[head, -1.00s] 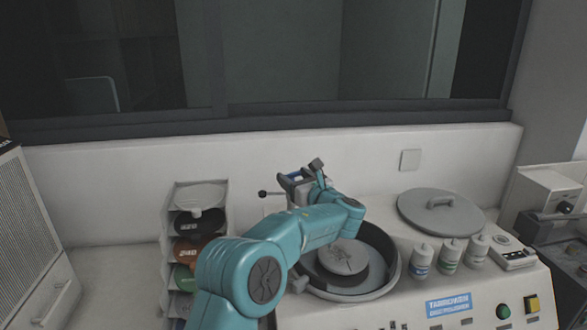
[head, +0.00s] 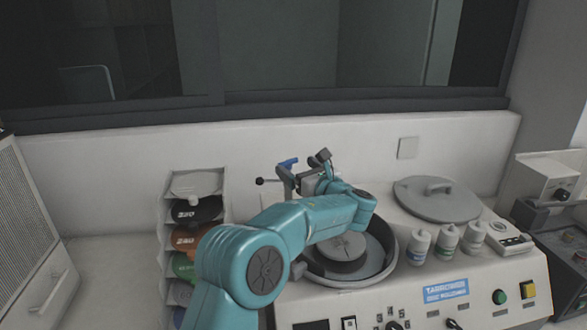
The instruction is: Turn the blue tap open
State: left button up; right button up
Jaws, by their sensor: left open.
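The blue tap (head: 288,163) shows as a small blue handle behind the round bowl of the machine, near the back wall. My left gripper (head: 304,176) is open beside the tap, just to its right and partly in front of it. The fingers are small and partly hidden by my own wrist, so I cannot tell whether they touch the tap. The tap's lower part is hidden behind the gripper. My right gripper is out of view.
The machine's bowl (head: 385,272) holds a round grey disc and lies under my left arm. A grey lid (head: 436,204) and several white bottles (head: 446,240) stand to the right. A rack of discs (head: 196,212) stands left. A thin lever with a black knob (head: 260,181) is near the tap.

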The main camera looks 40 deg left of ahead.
pick_arm(q)
jog(key=b+v, duration=0.3)
jog(key=v, duration=1)
jog(key=shift+d, duration=0.2)
